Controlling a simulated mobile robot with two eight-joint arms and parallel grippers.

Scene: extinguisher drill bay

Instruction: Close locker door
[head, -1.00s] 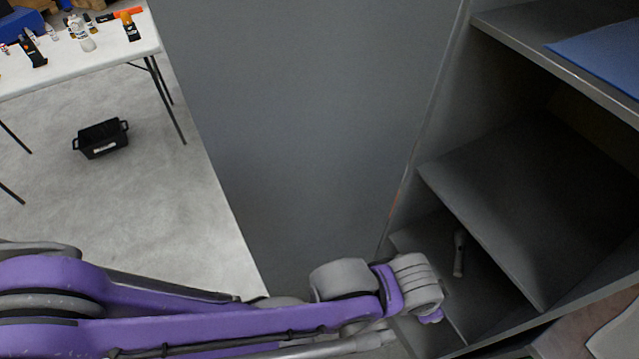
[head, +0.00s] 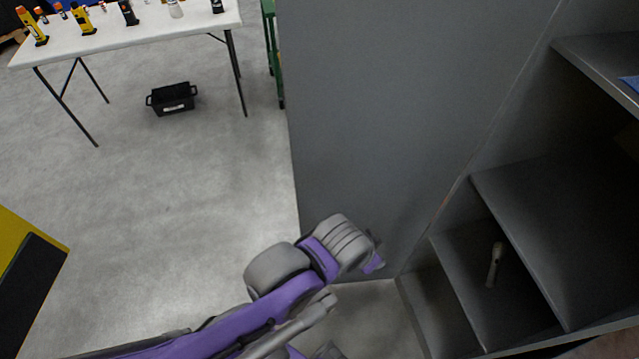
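The locker door (head: 390,120) is a tall grey panel standing open, hinged at the left side of the grey locker (head: 480,190). The locker's shelves show at the right. My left arm comes in from the lower left, and its wrist end is in front of the lower part of the door. The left gripper's fingers are hidden or too small to make out, so I cannot tell whether they touch the door. My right gripper is not in view.
A yellow and black object (head: 30,265) is at the left edge. The floor between is clear.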

